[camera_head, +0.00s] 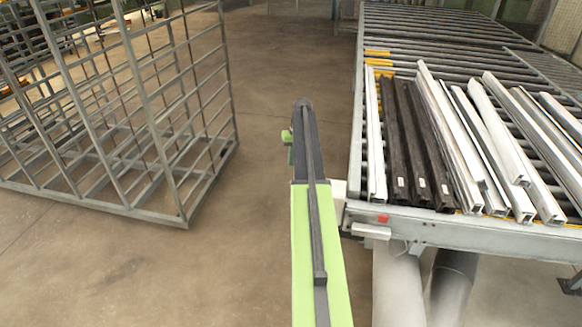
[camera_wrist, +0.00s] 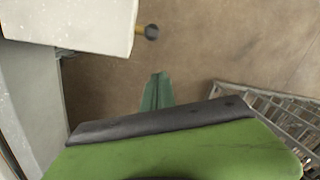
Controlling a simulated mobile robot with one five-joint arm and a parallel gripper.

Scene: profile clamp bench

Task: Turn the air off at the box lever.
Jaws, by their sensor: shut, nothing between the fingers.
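In the wrist view a pale box (camera_wrist: 75,18) fills the upper left. A short lever with a dark knob and a yellowish part (camera_wrist: 150,32) sticks out from its right side. My gripper (camera_wrist: 158,76) is shut and empty, its green fingers pointing up the picture toward the lever. The fingertips look apart from the lever, below it in the picture. In the head view only a green bit of my gripper (camera_head: 286,137) shows left of my dark forearm. A pale box (camera_head: 338,192) shows beside my arm at the conveyor corner, partly hidden; no lever can be made out there.
A roller conveyor (camera_head: 440,228) on the right carries white, silver and black profiles (camera_head: 415,150). A grey metal cage rack (camera_head: 130,205) stands on the left and shows in the wrist view (camera_wrist: 270,105). The concrete floor (camera_head: 265,60) between them is clear.

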